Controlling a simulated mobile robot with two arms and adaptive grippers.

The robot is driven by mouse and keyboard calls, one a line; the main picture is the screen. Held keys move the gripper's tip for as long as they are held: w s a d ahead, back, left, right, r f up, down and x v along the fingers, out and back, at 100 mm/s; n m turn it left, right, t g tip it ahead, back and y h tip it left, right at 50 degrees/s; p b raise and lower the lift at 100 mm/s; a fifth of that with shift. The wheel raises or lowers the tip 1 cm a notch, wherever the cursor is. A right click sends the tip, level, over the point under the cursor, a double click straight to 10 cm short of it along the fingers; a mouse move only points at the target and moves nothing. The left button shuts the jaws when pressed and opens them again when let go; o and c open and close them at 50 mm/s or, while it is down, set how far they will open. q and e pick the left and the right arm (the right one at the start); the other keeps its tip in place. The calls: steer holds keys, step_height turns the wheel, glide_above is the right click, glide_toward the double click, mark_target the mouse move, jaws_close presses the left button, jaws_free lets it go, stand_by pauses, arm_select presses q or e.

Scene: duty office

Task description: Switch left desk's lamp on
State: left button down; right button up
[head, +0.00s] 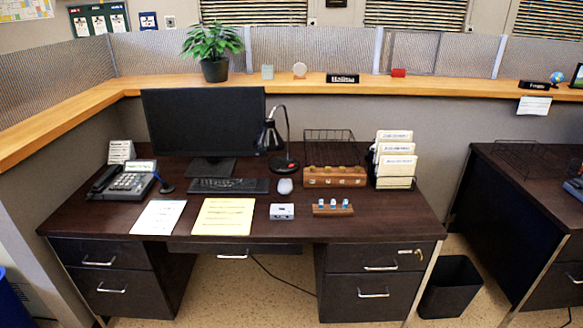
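The left desk (110,215) is dark brown and stands in front of me. Its black lamp (270,135) has a curved neck and stands right of the monitor, with its shade tipped down to the left. The lamp's round base (286,166) rests on the desktop and carries a small reddish spot. I see no glow under the shade, and the lamp looks unlit. Neither of my grippers is in view.
A phone (125,182) stands at left. Papers lie in front. A bin (450,288) stands between this desk and the right desk (500,205).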

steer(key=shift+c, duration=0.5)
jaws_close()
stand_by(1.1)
